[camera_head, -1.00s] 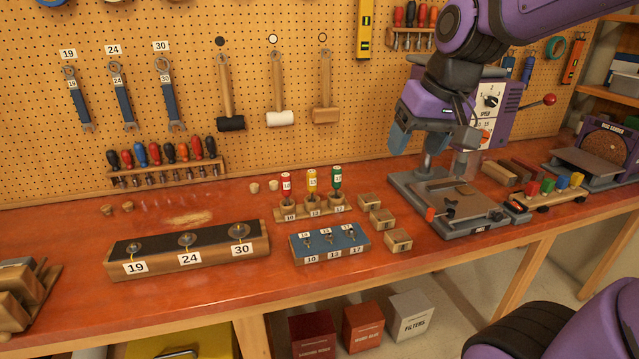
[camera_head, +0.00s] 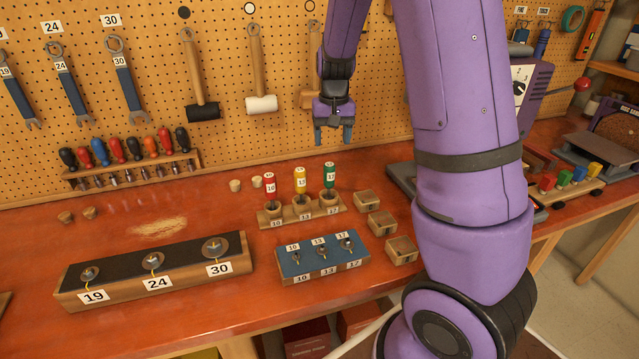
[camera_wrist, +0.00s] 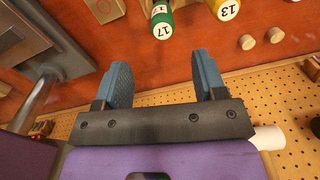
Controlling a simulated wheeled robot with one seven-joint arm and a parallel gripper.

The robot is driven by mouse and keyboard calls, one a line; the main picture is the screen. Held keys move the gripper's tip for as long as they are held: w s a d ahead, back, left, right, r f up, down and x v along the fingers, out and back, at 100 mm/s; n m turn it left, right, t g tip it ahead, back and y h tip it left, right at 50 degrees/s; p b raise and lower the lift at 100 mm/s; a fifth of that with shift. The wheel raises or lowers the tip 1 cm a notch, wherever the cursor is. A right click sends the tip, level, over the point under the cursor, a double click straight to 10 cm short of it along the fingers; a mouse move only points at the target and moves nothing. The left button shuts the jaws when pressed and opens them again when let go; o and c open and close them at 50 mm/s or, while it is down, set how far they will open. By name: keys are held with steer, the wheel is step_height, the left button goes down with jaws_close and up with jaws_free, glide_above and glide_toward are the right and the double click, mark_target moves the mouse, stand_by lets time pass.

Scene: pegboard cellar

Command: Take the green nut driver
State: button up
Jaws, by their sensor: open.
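The green nut driver (camera_head: 329,175), labelled 17, stands upright in the right-hand hole of a small wooden holder (camera_head: 301,217), beside a yellow driver (camera_head: 300,178) marked 13 and a red driver (camera_head: 269,182) marked 10. My gripper (camera_head: 333,136) is open and empty above and behind the green driver, in front of the pegboard. In the wrist view the green driver (camera_wrist: 162,20) shows at the top, slightly beyond the space between my two blue-grey fingers (camera_wrist: 163,80); nothing touches it.
A blue-topped block (camera_head: 320,262) with fittings 10, 13 and 17 sits in front of the holder. Small wooden boxes (camera_head: 381,223) stand to its right. Hammers (camera_head: 262,103) hang behind. A longer block (camera_head: 155,270) lies left. Bare bench lies left of the holder.

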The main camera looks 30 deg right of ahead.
mark_target(330, 164)
steer(key=f, duration=1.1)
steer(key=shift+w+a, duration=0.1)
steer(key=shift+a, duration=0.1)
steer(key=shift+c, duration=0.2)
steer(key=shift+r, duration=0.1)
jaws_close()
step_height(330, 164, up, 10)
